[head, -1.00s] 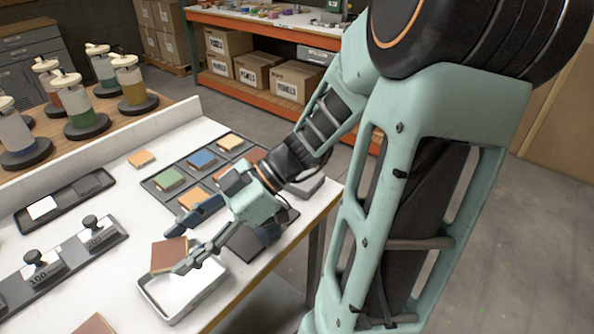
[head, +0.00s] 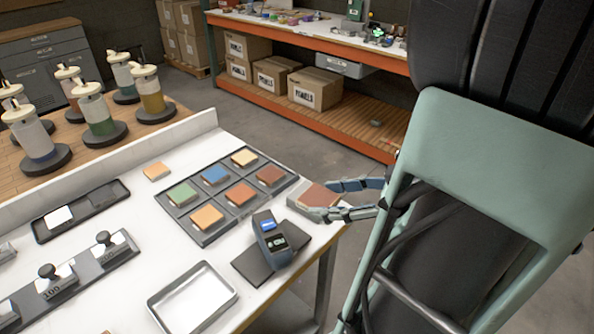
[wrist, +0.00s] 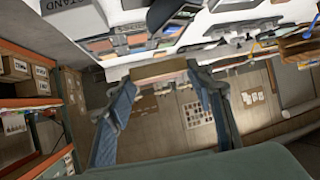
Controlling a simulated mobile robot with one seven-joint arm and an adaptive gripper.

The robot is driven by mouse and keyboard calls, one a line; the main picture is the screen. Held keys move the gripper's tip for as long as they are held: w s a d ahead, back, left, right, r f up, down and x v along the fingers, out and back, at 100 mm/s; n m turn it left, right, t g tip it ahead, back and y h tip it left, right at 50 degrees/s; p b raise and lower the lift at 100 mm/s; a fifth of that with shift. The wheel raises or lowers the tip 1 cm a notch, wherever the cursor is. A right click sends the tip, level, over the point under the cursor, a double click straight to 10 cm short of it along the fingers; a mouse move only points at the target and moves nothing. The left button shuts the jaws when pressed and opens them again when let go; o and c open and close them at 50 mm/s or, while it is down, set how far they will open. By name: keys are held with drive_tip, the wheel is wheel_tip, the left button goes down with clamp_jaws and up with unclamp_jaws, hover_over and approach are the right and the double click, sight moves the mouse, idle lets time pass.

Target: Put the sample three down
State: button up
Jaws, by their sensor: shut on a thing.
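A reddish-brown square sample (head: 320,195) is between the fingers of my gripper (head: 332,199), at the table's right edge. My gripper reaches in from the right and is shut on the sample. The sample is over or on a pale grey block (head: 299,206); I cannot tell whether they touch. In the wrist view the sample's brown edge (wrist: 160,70) shows between my blue-grey fingertips (wrist: 163,79).
A dark rack (head: 192,228) with several coloured samples lies left of my gripper. A handheld device (head: 270,238) stands on a dark pad (head: 246,268). An empty metal tray (head: 192,298) is at the front. A loose orange tile (head: 156,172) lies behind the rack.

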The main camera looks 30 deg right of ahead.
drive_tip(key=w+d+f+b, duration=0.1)
drive_tip(key=w+d+f, duration=0.1)
drive_tip(key=w+f, duration=0.1)
drive_tip(key=w+d+f+b, duration=0.1)
drive_tip(key=w+d+f, duration=0.2)
drive_tip(key=w, duration=0.1)
drive_tip(key=w+d+f+b, duration=0.1)
drive_tip(key=w+d+f, duration=0.1)
drive_tip(key=w+f, duration=0.1)
drive_tip(key=shift+w+d, duration=0.3)
drive_tip(key=shift+w, duration=0.2)
drive_tip(key=shift+w+d+f+b, duration=0.15)
drive_tip(key=shift+w+f+b, duration=0.15)
drive_tip(key=shift+f, duration=0.15)
drive_tip(key=shift+f+b, duration=0.6)
drive_tip(key=shift+f, duration=0.9)
drive_tip(key=shift+f, duration=0.15)
drive_tip(key=o, duration=1)
drive_tip(key=shift+o, duration=0.2)
